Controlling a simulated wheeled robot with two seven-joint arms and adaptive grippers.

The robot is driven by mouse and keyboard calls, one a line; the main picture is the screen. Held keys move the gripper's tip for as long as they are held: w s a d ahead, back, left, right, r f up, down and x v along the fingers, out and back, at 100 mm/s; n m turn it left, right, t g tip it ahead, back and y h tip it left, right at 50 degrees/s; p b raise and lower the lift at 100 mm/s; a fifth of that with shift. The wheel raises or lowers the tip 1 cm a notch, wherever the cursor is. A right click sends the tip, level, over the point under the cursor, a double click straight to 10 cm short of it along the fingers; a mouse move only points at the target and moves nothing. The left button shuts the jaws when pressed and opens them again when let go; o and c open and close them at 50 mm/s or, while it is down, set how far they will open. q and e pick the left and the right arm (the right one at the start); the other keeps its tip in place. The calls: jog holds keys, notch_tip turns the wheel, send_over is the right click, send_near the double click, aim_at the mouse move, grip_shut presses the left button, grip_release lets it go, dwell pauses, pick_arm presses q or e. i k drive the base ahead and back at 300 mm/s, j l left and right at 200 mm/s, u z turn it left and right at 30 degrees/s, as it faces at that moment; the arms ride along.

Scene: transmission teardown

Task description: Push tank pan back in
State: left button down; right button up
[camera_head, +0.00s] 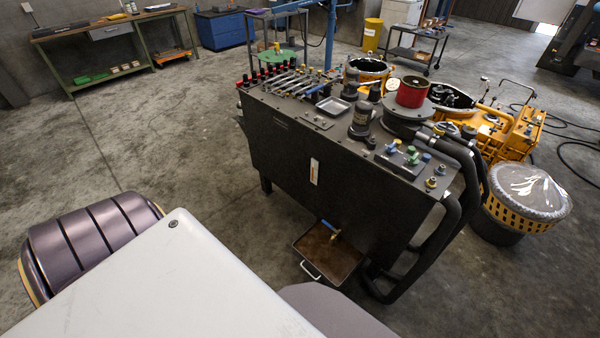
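The tank pan (318,262) is a shallow tray with a rusty brown inside and a pale handle (311,271) at its front left. It lies low at the foot of the dark grey tank (300,170), sticking out from under the tank's front face. A tap with a blue and brass part (332,231) sits over the pan's back edge. How far the pan reaches under the tank is hidden. Neither of my grippers is in view; only large parts of my own body show at the bottom and lower left.
Thick black pipes (455,205) curve down the tank's right end, close to the pan's right side. A yellow basket with a clear-wrapped top (528,195) stands further right. The concrete floor left of the tank is clear. A workbench (110,35) stands far back.

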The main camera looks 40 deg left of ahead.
aim_at(328, 253)
jog(key=u, duration=1.05)
